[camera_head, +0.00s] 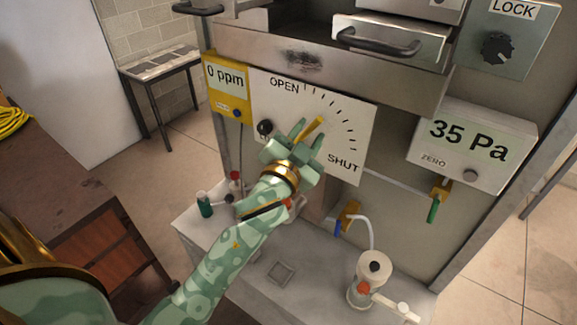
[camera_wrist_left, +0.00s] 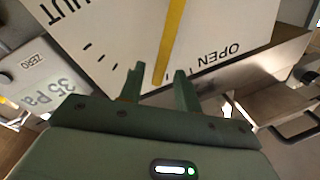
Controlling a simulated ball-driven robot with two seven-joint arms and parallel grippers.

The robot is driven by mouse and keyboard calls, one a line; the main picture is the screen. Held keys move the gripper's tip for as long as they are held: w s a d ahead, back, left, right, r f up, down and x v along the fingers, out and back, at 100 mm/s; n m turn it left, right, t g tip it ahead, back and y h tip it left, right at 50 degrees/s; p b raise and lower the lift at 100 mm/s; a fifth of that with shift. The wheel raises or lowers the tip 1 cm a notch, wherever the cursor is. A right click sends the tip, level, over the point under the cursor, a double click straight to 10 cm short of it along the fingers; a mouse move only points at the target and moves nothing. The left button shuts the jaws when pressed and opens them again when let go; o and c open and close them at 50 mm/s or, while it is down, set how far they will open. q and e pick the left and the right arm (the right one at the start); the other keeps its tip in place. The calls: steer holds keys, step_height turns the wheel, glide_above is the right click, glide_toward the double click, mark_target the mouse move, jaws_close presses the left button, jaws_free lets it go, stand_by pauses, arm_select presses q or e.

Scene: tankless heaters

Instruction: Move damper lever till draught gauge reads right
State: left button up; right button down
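The damper plate (camera_head: 345,118) is white, marked OPEN at its top and SHUT at its lower right, with an arc of black ticks. The yellow damper lever (camera_head: 312,129) points up and right between these marks; my gripper hides part of it. The draught gauge (camera_head: 470,146) reads 35 Pa. My left gripper (camera_head: 307,130) is at the lever. In the left wrist view, its fingers (camera_wrist_left: 158,80) are apart, with the yellow lever (camera_wrist_left: 171,38) reaching between them and gaps visible on both sides. My right gripper is not in view.
A yellow meter (camera_head: 228,88) reads 0 ppm, left of the plate. A black knob (camera_head: 265,127) sits on the plate's left. A steel drawer front (camera_head: 320,62) juts out above. Below, a bench holds a pump-like canister (camera_head: 370,280) and a small green bottle (camera_head: 204,205).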

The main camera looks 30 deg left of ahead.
arm_select(q)
steer(key=s+d+f+b, duration=0.1)
steer(key=s, duration=1.1)
steer(key=shift+s+f, duration=0.15)
steer(key=shift+s, duration=0.1)
steer(key=shift+d, duration=0.1)
